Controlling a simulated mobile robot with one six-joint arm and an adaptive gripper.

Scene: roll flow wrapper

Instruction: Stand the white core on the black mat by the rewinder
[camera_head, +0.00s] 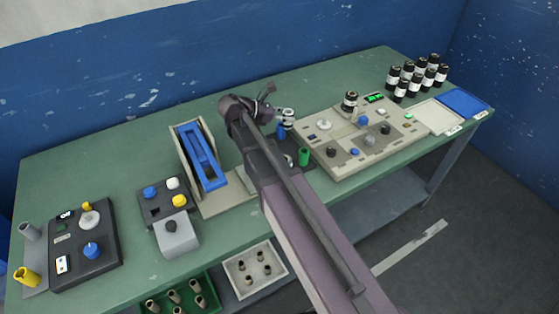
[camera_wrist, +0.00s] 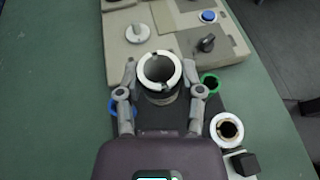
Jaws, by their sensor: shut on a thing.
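My gripper (camera_wrist: 160,92) is shut on the white core (camera_wrist: 146,78), an upright hollow tube with a white rim, between its two fingers. My gripper also shows in the head view (camera_head: 284,120), at the left end of the beige machine. The black mat (camera_wrist: 208,112) lies below the core in the wrist view; I cannot tell whether the core touches it. A green core (camera_wrist: 210,81) stands to the right of the held core, and a blue core (camera_wrist: 113,107) is partly hidden by the left finger. A second white-rimmed ring (camera_wrist: 219,122) stands at the lower right.
The beige machine (camera_head: 335,162) with knobs and buttons stands just beyond the mat. A blue-framed unit (camera_head: 200,155) is to the left of my arm. Several dark jars (camera_head: 407,75) and a blue tray (camera_head: 462,101) are at the table's right end. The green table (camera_head: 130,135) is clear at the back left.

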